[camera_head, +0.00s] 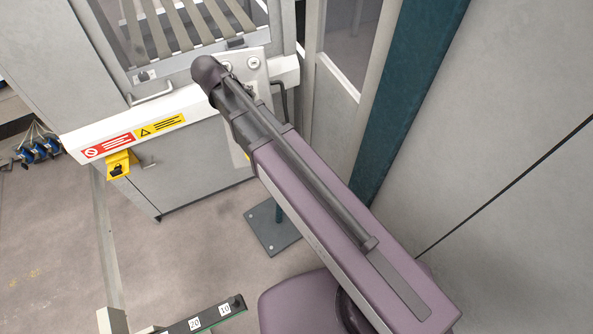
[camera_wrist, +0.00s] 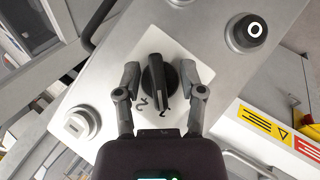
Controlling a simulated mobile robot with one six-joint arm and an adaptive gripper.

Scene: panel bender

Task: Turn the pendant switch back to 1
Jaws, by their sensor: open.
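The pendant switch (camera_wrist: 157,88) is a black rotary knob on a white plate, on a grey panel (camera_wrist: 225,75). Its long grip runs nearly up and down in the wrist view, slightly tilted. My gripper (camera_wrist: 159,75) is open, one finger on each side of the knob, with a visible gap at both sides. In the head view my arm hides the knob and gripper; part of the panel (camera_head: 253,75) shows.
A black button marked O (camera_wrist: 252,31) and a pale round control (camera_wrist: 76,125) flank the switch on the panel. A machine front with red and yellow warning labels (camera_head: 160,125) stands to the left. A teal post (camera_head: 405,85) and grey cabinet (camera_head: 500,140) stand at right.

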